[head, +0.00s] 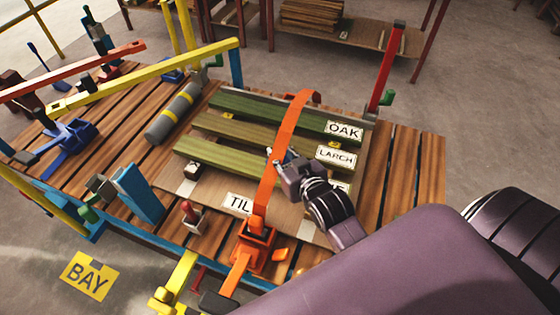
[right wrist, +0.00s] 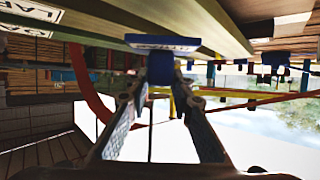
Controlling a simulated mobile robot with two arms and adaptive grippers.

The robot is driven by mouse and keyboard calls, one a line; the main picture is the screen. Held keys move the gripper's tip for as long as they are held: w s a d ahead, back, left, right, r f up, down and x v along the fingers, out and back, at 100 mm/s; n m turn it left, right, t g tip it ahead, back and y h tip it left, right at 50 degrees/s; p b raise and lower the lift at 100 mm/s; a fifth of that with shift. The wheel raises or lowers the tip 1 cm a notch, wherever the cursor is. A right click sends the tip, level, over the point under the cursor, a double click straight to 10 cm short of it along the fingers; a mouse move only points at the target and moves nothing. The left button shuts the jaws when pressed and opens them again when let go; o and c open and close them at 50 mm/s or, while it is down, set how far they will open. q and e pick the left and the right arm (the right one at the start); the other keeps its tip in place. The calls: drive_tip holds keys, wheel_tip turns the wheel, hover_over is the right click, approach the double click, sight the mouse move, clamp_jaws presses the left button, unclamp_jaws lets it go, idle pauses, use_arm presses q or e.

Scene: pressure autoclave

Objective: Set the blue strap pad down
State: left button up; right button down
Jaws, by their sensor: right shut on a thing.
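The blue strap pad (right wrist: 163,43) shows in the right wrist view as a flat plate on a short stem. My right gripper (right wrist: 161,82) is shut on the stem. The plate is right by the edge of a plank (right wrist: 205,22); I cannot tell if they touch. In the head view my right gripper (head: 281,158) is beside the orange strap (head: 268,180), over the front of the planks, and the pad is hard to make out there. The strap arches over the green planks (head: 265,108). My left gripper is not in view.
Labels read OAK (head: 344,130) and LARCH (head: 335,156); a TIL label (head: 238,203) is partly covered. An orange ratchet (head: 256,245) stands at the front edge.

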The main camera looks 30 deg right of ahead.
drive_tip(key=shift+f, duration=1.75)
drive_tip(key=shift+f, duration=0.1)
drive_tip(key=c, duration=1.7)
unclamp_jaws()
drive_tip(key=v, duration=1.2)
drive_tip(key=shift+r+b, duration=0.2)
drive_tip(key=shift+b, duration=0.2)
